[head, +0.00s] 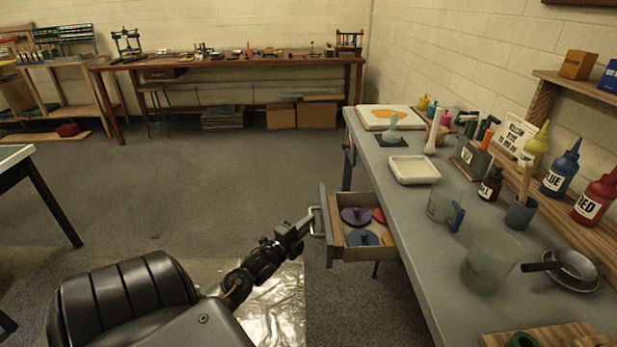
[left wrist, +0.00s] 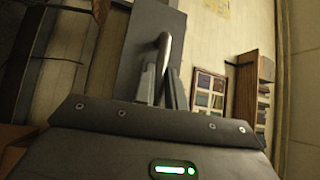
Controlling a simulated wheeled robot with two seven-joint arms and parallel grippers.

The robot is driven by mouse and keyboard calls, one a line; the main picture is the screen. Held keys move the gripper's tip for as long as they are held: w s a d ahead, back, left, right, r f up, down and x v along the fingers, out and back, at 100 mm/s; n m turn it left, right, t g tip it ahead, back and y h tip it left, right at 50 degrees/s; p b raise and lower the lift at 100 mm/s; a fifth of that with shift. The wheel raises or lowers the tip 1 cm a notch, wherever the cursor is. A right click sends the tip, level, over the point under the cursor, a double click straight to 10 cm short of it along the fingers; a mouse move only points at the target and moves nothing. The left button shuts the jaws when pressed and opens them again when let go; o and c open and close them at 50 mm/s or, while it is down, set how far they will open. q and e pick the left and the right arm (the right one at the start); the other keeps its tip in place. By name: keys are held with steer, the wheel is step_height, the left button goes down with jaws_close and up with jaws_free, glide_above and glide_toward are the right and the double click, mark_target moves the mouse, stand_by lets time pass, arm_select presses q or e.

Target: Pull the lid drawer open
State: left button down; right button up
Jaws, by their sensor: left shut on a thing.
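The lid drawer (head: 366,252) stands pulled out from the left side of the grey workbench. Inside it lie round lids: a purple one (head: 355,215), a blue one (head: 362,238), and red and orange ones partly hidden at the right. My left gripper (head: 312,224) is at the drawer's front and is shut on the metal handle (head: 318,222). In the left wrist view the handle (left wrist: 163,55) rises between the fingers, against the grey drawer front (left wrist: 143,40). My right gripper is in neither view.
The grey workbench (head: 405,215) runs along the right. It bears a white tray (head: 414,169), clear jugs (head: 490,264), a pan (head: 572,268) and colour bottles (head: 561,170). A shiny sheet (head: 275,305) lies on the floor below my arm. Floor left of the drawer is clear.

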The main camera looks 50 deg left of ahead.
arm_select(q)
steer(key=c, duration=1.5)
jaws_free()
steer(key=shift+o, duration=0.2)
steer(key=s+d+f, duration=0.1)
steer(key=s, duration=0.9)
steer(key=shift+s+f+b, duration=0.2)
steer(key=shift+s+b, duration=0.2)
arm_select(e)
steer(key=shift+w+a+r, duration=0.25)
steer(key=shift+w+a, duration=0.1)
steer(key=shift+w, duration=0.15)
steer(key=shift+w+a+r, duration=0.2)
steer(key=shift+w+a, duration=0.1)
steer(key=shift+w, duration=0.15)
arm_select(q)
steer(key=shift+d, duration=0.1)
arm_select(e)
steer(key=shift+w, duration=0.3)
